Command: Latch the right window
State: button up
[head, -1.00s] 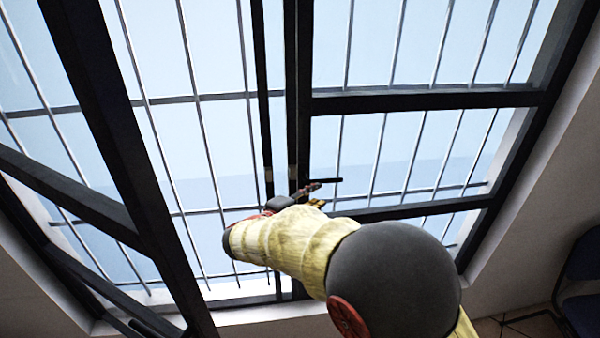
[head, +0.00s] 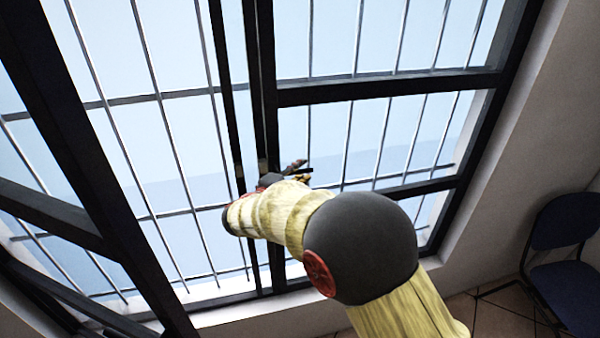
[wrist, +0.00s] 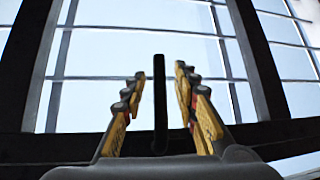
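The right window (head: 385,84) has a dark frame with panes and shows at the right of the head view. It looks close to its frame; I cannot tell if it is fully flush. A dark, narrow handle bar (wrist: 160,95) stands upright in the wrist view, between the two yellow-and-black fingers of my gripper (wrist: 158,100). A gap shows on each side of the bar, so the gripper is open around it and not clamped. In the head view my gripper (head: 298,172) is beside the dark middle post, small and partly hidden by my arm.
The left window frame (head: 75,130) stands swung inward at the left. Light metal bars (head: 165,120) run outside the panes. A white sill (head: 285,318) lies below. A dark blue chair (head: 565,255) stands at the lower right on the tiled floor.

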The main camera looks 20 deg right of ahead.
jog(key=shift+c, duration=0.4)
grip_shut()
dwell(0.4)
